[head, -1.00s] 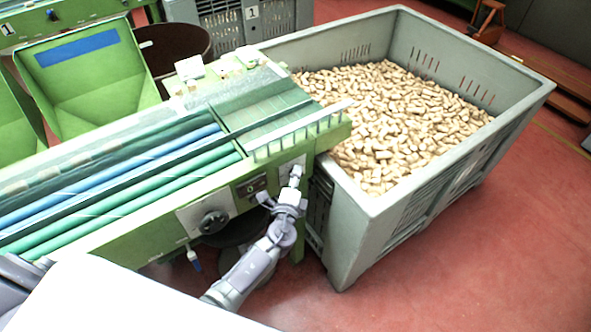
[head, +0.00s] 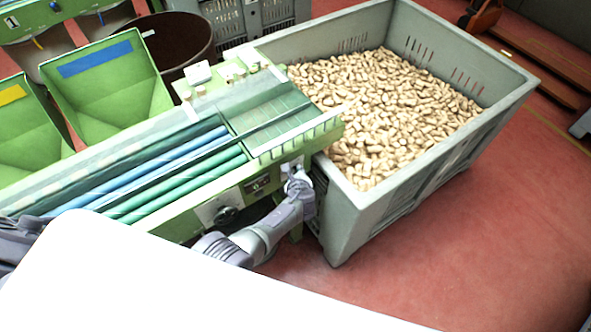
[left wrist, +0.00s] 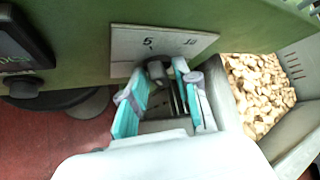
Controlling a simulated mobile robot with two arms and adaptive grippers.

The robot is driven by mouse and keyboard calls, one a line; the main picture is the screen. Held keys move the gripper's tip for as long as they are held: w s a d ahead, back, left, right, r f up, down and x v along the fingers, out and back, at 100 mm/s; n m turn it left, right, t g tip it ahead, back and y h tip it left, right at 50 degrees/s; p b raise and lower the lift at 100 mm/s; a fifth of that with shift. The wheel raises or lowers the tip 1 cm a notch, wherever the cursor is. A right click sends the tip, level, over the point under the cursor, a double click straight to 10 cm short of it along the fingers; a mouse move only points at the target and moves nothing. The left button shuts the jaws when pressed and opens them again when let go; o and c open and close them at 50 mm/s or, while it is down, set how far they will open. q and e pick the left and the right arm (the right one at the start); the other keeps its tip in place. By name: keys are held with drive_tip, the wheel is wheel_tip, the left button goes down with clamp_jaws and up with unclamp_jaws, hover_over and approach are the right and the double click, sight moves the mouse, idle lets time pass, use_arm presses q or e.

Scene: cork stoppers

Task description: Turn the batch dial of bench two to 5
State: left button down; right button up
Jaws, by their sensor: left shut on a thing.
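The dial (left wrist: 157,69) is a dark round knob on a pale plate (left wrist: 192,40) on the bench's green side, with a "5" printed above it, in the left wrist view. Its pointer is too small to read. My left gripper (left wrist: 163,78) is shut on the dial, its teal fingers on either side of it. In the head view my left gripper (head: 297,177) is at the right end of the green bench (head: 180,220), where it hides the dial. My right gripper is not in view.
A black knob (head: 226,214) and a small dark display (head: 257,184) sit left on the same side. A grey crate (head: 350,230) of corks (head: 380,110) stands close on the right. Red floor lies open in front of the crate.

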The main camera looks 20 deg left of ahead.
use_arm(q)
drive_tip(key=shift+g, duration=0.3)
idle(0.4)
drive_tip(key=c, duration=1.2)
unclamp_jaws()
drive_tip(key=shift+o, duration=0.2)
drive_tip(key=v, duration=1.2)
drive_tip(key=shift+d, duration=0.2)
drive_tip(key=shift+f, duration=0.2)
